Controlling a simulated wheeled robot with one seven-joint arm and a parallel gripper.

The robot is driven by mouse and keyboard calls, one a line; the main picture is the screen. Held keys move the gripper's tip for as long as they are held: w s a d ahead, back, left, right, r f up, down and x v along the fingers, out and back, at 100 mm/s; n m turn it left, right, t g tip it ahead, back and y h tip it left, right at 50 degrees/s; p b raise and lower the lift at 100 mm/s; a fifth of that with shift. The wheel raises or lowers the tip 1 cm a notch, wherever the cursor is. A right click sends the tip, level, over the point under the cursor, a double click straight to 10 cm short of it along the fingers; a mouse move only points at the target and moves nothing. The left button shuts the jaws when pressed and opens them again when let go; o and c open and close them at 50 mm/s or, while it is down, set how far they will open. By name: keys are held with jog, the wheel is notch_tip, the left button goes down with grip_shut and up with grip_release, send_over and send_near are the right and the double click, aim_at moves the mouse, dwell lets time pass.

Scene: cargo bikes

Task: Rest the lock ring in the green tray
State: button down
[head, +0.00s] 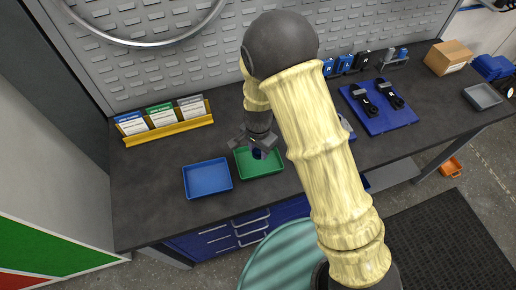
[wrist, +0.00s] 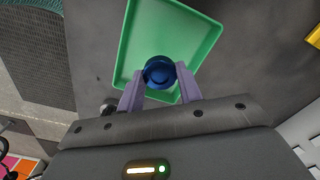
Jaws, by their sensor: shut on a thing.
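The green tray (head: 262,169) sits on the dark workbench, right of a blue tray. In the wrist view the green tray (wrist: 142,37) shows its floor and raised rim. My gripper (wrist: 160,80) is shut on a round dark blue lock ring (wrist: 160,66), held between its two purple-grey fingers. The ring appears over the near part of the green tray; I cannot tell whether it touches the tray floor. In the head view my gripper (head: 257,150) points down at the tray's left part, and the ring there is small and partly hidden by the fingers.
An empty blue tray (head: 208,179) stands left of the green one. A yellow rack (head: 168,130) with several cards stands behind. A blue mat (head: 377,120) with black items lies to the right, and a grey tray (head: 482,96) at the far right.

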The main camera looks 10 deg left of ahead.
aim_at(258, 162)
jog(key=shift+f+b, duration=1.15)
jog(key=shift+f, duration=0.7)
jog(key=shift+f, duration=0.6)
dwell(0.6)
jog(key=c, duration=0.9)
grip_release()
jog(key=shift+o, duration=0.2)
notch_tip(258, 162, up, 17)
jog(key=b, duration=0.1)
jog(key=shift+r+b, duration=0.2)
jog(key=shift+b, duration=0.1)
